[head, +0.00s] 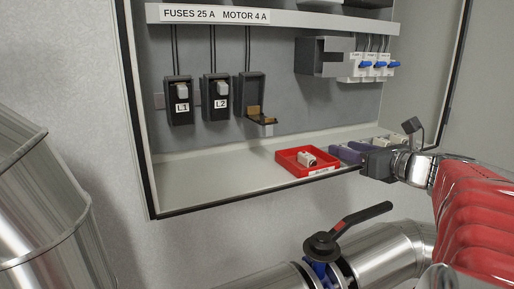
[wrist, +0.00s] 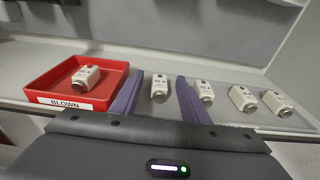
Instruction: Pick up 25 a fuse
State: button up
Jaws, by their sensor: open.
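Several white fuses lie in a row on the cabinet floor in the wrist view: the first fuse (wrist: 160,88), a second (wrist: 204,92), a third (wrist: 243,99) and one at the far right (wrist: 277,103). Their small print is hard to read; the first may say 25 A. My gripper (wrist: 160,80) is open, its two purple fingers to the left and right of the first fuse, with a gap on each side. In the head view my gripper (head: 347,153) is low over the shelf and hides part of the row. Another white fuse (wrist: 86,76) lies in the red tray (wrist: 112,90).
The tray, labelled BLOWN, is just left of my fingers. Holders L1 (head: 179,101) and L2 (head: 215,98) are closed; a third holder (head: 253,92) hangs open. Blue-levered breakers (head: 372,66) are at upper right. A black-handled valve (head: 322,245) is below. The shelf's left is clear.

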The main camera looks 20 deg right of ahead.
dwell(0.4)
grip_shut()
dwell(0.4)
